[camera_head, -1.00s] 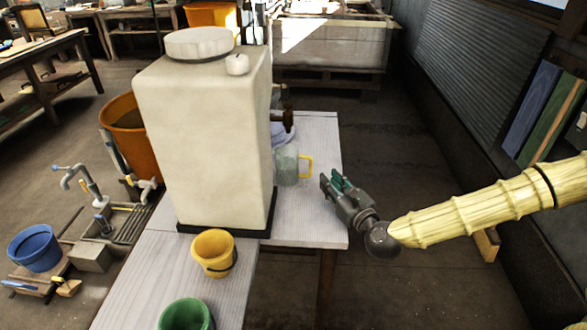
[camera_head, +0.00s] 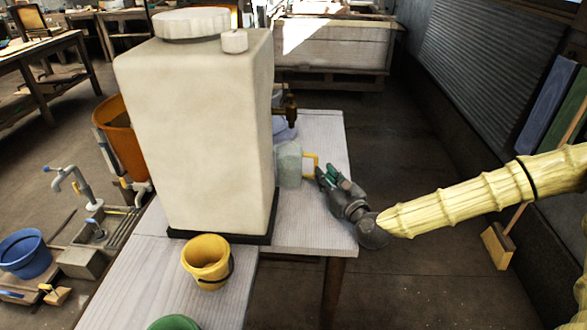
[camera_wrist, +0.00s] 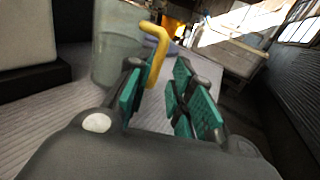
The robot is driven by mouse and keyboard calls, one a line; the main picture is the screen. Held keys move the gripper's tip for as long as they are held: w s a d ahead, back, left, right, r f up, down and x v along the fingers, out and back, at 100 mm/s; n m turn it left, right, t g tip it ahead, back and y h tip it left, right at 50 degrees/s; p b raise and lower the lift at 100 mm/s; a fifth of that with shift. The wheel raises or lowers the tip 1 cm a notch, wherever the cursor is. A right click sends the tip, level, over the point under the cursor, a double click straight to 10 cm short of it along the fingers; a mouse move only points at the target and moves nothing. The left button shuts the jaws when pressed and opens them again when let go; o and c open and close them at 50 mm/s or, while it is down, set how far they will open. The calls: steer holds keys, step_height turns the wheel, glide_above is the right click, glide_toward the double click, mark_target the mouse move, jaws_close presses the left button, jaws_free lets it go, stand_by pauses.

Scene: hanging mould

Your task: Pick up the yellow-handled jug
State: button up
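The jug (camera_head: 290,165) is a pale translucent vessel with a yellow handle (camera_head: 313,161) on its right side. It stands on the table just right of the big white tank, which hides part of it. In the wrist view the jug (camera_wrist: 118,45) is at the upper left, and its yellow handle (camera_wrist: 160,50) reaches down toward the gap between the fingers. My gripper (camera_head: 328,176) is at the handle's right side. In the wrist view my gripper (camera_wrist: 155,95) is open, with green pads apart and the handle near the left pad. I cannot tell whether they touch.
A yellow bucket (camera_head: 207,260) and a green bucket (camera_head: 175,323) are at the front. An orange bucket (camera_head: 118,135) is behind left. Table is bare in front of the jug.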

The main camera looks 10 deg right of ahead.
mark_target(316, 165)
steer(key=shift+p+x, duration=0.45)
steer(key=shift+x, duration=2.6)
steer(key=shift+a, duration=0.1)
steer(key=shift+s, duration=0.1)
steer(key=shift+c, duration=0.5)
jaws_close()
